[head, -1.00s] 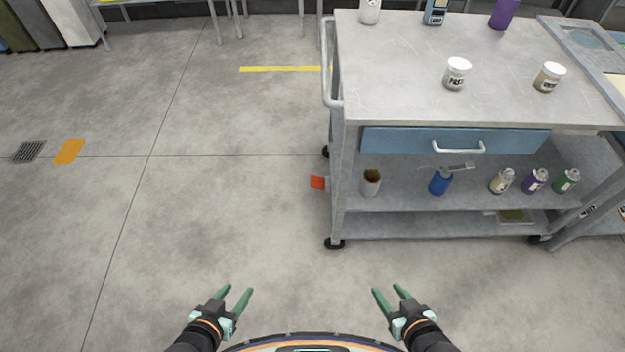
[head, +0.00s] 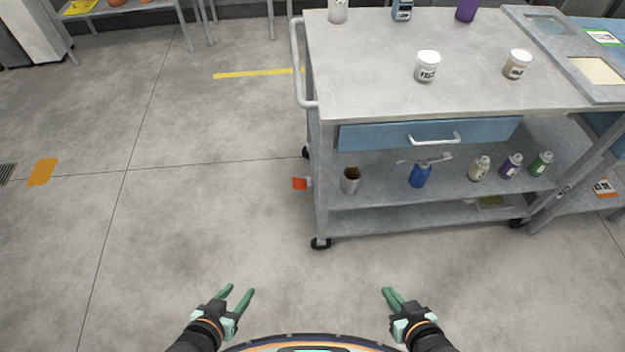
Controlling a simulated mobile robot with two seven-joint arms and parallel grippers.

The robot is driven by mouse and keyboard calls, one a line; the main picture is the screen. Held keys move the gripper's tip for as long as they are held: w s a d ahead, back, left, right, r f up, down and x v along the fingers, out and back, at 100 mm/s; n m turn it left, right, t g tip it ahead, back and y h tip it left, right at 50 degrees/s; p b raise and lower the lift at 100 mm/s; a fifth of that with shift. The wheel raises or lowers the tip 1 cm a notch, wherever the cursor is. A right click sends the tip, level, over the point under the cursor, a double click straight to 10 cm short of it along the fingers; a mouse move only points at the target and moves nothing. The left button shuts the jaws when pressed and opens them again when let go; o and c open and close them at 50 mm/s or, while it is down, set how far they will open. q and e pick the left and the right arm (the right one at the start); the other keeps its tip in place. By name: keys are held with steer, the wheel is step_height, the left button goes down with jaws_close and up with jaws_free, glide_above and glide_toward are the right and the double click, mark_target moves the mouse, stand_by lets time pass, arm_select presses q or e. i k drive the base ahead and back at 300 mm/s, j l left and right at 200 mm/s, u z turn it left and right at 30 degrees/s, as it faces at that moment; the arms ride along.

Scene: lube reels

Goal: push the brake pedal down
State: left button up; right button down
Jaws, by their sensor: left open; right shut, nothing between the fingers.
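The brake pedal appears to be the small red-orange tab (head: 299,184) sticking out from the left side of the grey cart (head: 322,160), at about lower-shelf height. My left gripper (head: 240,291) is open and empty at the bottom of the head view, to the lower left of the tab and apart from it. My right gripper (head: 391,292) is shut and empty at the bottom, to the lower right of the tab, in front of the cart.
The cart carries jars (head: 427,66) on top and cans and bottles (head: 420,174) on its shelf. Its push handle (head: 299,62) is on the left and a caster (head: 320,243) at the front left. A workbench (head: 575,60) adjoins on the right. The floor left of the cart is clear.

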mark_target(298, 182)
steer(key=i+j+z, duration=0.2)
steer(key=z, duration=0.15)
steer(key=i+j+z, duration=0.15)
steer(key=j+z, duration=0.25)
steer(key=i+j+z, duration=0.1)
steer(key=j, duration=0.2)
steer(key=i+j+z, duration=0.1)
steer(key=j, duration=0.2)
steer(key=i+j, duration=0.1)
steer(key=j, duration=0.2)
steer(key=i+j, duration=0.1)
steer(key=j, duration=0.3)
steer(key=i+j, duration=0.15)
steer(key=j, duration=0.25)
steer(key=i+j+z, duration=0.1)
steer(key=j, duration=0.3)
steer(key=i+j, duration=0.1)
steer(key=j, duration=0.3)
steer(key=i+j, duration=0.1)
steer(key=j, duration=0.3)
steer(key=i+j+z, duration=0.1)
steer(key=j, duration=0.3)
